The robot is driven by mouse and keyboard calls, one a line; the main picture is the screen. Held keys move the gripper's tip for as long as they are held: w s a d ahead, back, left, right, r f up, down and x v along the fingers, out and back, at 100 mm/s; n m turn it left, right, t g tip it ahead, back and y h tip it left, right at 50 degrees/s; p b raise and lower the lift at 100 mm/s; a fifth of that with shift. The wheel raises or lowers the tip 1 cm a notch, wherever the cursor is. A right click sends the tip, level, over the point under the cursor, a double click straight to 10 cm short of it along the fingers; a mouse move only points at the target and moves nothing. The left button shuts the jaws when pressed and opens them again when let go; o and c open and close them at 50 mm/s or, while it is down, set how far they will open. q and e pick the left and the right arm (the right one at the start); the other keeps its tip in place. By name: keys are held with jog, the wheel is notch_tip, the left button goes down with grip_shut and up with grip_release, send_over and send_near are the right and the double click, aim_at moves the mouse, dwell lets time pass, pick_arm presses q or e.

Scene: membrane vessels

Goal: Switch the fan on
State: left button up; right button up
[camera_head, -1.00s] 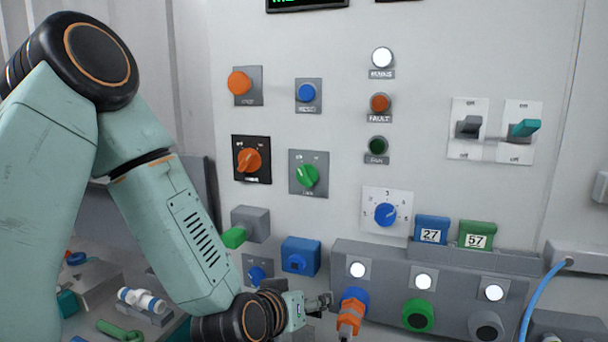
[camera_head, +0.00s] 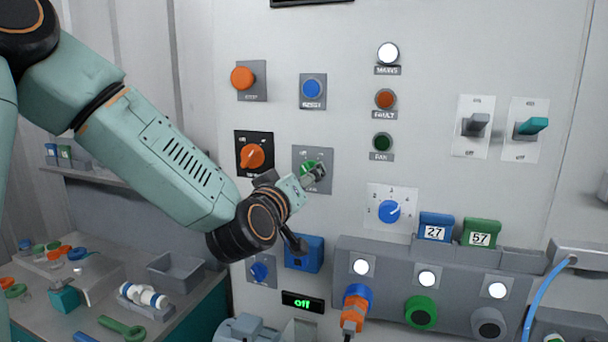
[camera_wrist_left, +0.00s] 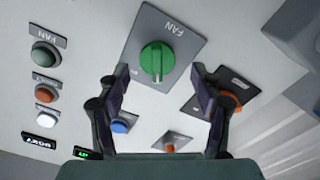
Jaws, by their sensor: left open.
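The fan switch is a green rotary knob (camera_head: 309,168) on a grey plate (camera_head: 326,154) on the white panel. In the left wrist view the green knob (camera_wrist_left: 157,60) shows plainly on its plate marked FAN. My left gripper (camera_head: 316,174) is at the knob in the head view and partly covers it. In the wrist view its two fingers (camera_wrist_left: 152,78) are spread apart, one on each side of the knob's lower part, with gaps between. I cannot tell that either finger touches the knob. The FAN lamp (camera_head: 382,143) is dark green. My right gripper is not in view.
An orange knob (camera_head: 251,156) on a black plate is left of the fan knob. A blue RESET button (camera_head: 312,89) is above it. A blue block (camera_head: 311,254) and a small display reading off (camera_head: 302,302) are below. Two lever switches (camera_head: 531,127) are at right.

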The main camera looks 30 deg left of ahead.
pick_arm(q)
jog(key=shift+w+d+r, duration=0.1)
jog(key=shift+w+d, duration=0.05)
jog(key=shift+w, duration=0.85)
jog(key=shift+a, duration=0.4)
jog(key=c, duration=0.4)
jog(key=shift+s+d, duration=0.15)
jog(key=shift+d, duration=0.2)
jog(key=c, duration=0.5)
jog(key=shift+a, duration=0.2)
grip_shut()
